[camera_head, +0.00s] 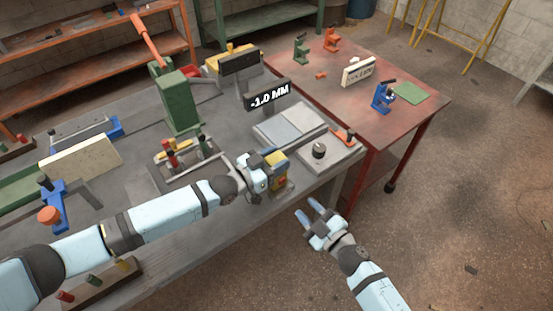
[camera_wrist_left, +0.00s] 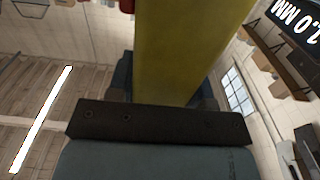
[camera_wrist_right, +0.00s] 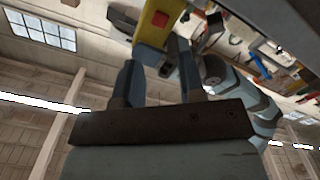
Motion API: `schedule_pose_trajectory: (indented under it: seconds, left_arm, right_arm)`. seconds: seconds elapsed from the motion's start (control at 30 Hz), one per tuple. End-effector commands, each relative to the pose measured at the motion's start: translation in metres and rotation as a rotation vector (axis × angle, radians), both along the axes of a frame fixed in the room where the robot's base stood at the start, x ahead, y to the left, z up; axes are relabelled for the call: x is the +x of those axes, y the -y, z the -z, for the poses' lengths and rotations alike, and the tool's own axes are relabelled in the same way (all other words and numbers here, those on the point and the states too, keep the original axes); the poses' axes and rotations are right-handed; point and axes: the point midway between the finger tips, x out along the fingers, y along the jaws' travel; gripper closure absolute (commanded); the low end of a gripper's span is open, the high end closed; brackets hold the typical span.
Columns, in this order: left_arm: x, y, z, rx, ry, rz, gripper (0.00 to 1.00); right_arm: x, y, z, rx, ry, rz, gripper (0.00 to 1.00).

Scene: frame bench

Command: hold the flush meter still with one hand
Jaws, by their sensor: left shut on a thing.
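The flush meter (camera_head: 280,174) is a small yellow block-like device near the bench's front edge. My left gripper (camera_head: 268,170) is shut on it, and its yellow body (camera_wrist_left: 185,45) fills the space between the fingers in the left wrist view. A dark readout sign (camera_head: 268,96) behind it shows -1.0 MM. My right gripper (camera_head: 308,209) is open and empty, off the bench's front edge, to the lower right of the meter. The right wrist view shows the meter's yellow side with a red button (camera_wrist_right: 160,19) beyond the open fingers.
A two-part grey plate (camera_head: 288,125) lies behind the meter. A pale board with a black knob (camera_head: 319,150) and an orange-handled clamp is to its right. A green press (camera_head: 181,100) stands at the left. A red table (camera_head: 425,103) adjoins the bench.

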Motion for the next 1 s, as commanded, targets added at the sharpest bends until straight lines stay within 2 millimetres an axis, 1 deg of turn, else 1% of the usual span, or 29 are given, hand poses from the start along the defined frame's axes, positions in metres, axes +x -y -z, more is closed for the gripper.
schedule_pose_trajectory:
  seconds: [0.03, 0.13, 0.17, 0.27, 0.37, 1.0]
  left_arm:
    - [0.0, 0.0, 0.0, 0.0, 0.0, 0.0, 0.8]
    - [0.0, 0.0, 0.0, 0.0, 0.0, 0.0, 0.8]
    - [0.0, 0.0, 0.0, 0.0, 0.0, 0.0, 0.8]
    - [0.0, 0.0, 0.0, 0.0, 0.0, 0.0, 0.8]
    - [0.0, 0.0, 0.0, 0.0, 0.0, 0.0, 0.8]
    - [0.0, 0.0, 0.0, 0.0, 0.0, 0.0, 0.8]
  right_arm:
    - [0.0, 0.0, 0.0, -0.004, 0.003, 0.0, 0.76]
    - [-0.001, 0.001, 0.0, -0.041, 0.03, 0.0, 0.99]
    - [-0.002, 0.001, 0.0, -0.064, 0.046, 0.0, 1.0]
    - [-0.004, 0.003, 0.0, -0.179, 0.13, 0.0, 1.0]
    - [-0.008, 0.006, 0.0, -0.345, 0.251, 0.001, 1.0]
    - [-0.033, 0.023, -0.001, -1.547, 1.124, 0.001, 1.0]
